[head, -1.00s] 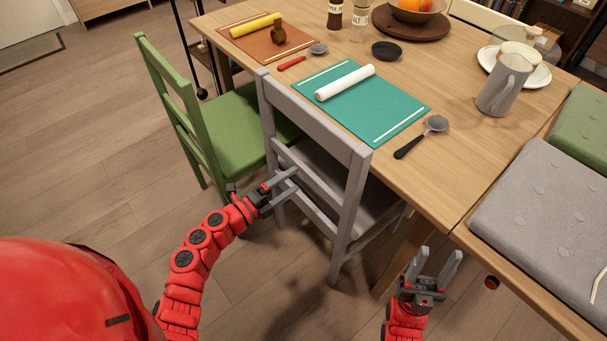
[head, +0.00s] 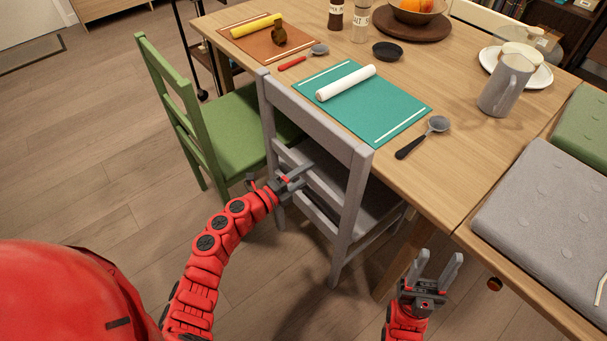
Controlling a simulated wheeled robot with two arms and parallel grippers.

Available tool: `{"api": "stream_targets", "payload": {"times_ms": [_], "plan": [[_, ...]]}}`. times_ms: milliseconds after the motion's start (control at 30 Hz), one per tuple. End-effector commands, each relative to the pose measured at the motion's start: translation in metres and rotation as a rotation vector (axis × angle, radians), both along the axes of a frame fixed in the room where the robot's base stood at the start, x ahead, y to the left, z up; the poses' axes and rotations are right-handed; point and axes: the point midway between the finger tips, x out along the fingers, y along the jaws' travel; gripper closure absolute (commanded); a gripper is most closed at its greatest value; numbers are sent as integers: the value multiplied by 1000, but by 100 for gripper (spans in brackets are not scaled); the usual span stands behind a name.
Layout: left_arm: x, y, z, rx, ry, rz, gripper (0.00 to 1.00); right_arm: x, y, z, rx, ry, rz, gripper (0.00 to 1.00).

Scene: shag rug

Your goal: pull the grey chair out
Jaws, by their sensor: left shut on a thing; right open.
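The grey chair (head: 318,120) stands upright at the table's near long side, its backrest toward me and its seat partly under the tabletop. My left gripper (head: 292,177) is at the backrest, shut on one of its lower slats near the left post. The fingers partly hide the slat there. My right gripper (head: 433,268) is open and empty, right of the chair and beside the table's near edge, touching nothing.
A green chair (head: 230,130) stands close on the left. The wooden table (head: 450,90) carries a teal mat (head: 385,110), a ladle (head: 425,137) and a grey pitcher (head: 506,85). Bare floor (head: 90,170) lies left.

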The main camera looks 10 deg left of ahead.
Motion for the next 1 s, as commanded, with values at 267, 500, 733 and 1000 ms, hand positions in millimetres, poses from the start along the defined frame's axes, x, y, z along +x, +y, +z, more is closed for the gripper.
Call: {"api": "stream_targets", "payload": {"times_ms": [267, 500, 733, 1000], "plan": [[0, 0, 0, -1, -1, 0, 100, 0, 0, 0, 0, 0, 0, 50], [0, 0, 0, -1, -1, 0, 100, 0, 0, 0, 0, 0, 0, 50], [0, 0, 9, -1, -2, 0, 100, 0, 0, 8, 0, 0, 0, 50], [1, -1, 29, -5, -6, -1, 100, 0, 0, 25, 0, 0, 0, 50]]}}
